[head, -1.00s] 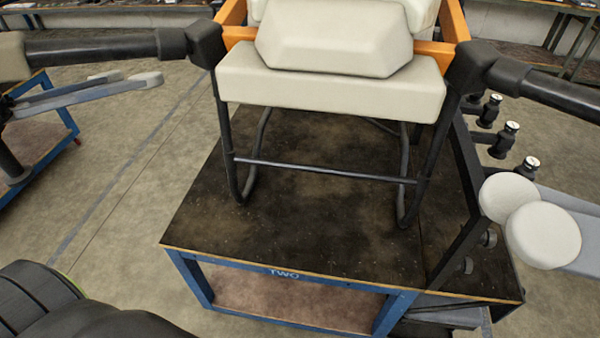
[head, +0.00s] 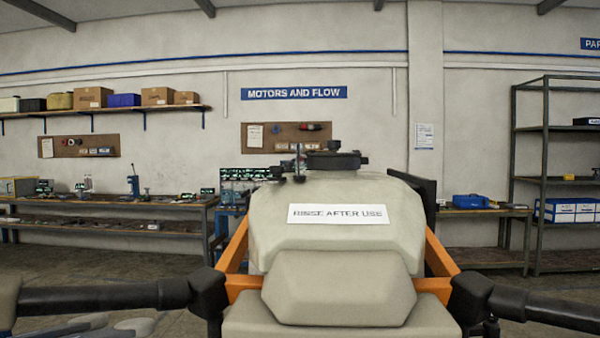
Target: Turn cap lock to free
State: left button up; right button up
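The spray drone's cream tank (head: 340,235) stands straight ahead in the head view, with a white label reading "RINSE AFTER USE" (head: 338,214) on its front. A small dark fitting (head: 290,170) stands just left of the cap. The cap lock's setting is too small to tell. Neither of my grippers is in view.
The drone's orange frame (head: 237,265) flanks the tank, and dark arms (head: 100,298) stretch to both sides. Benches with tools (head: 110,205) line the back wall. A metal rack (head: 545,180) stands at the right.

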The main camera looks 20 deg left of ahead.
aim_at(332, 144)
jog(key=k+j, duration=0.1)
jog(key=j, duration=0.35)
jog(key=k+j, duration=0.1)
jog(key=j, duration=0.4)
jog(key=k+j, duration=0.1)
jog(key=j, duration=0.35)
jog(key=l, duration=0.35)
jog(key=i+z, duration=0.05)
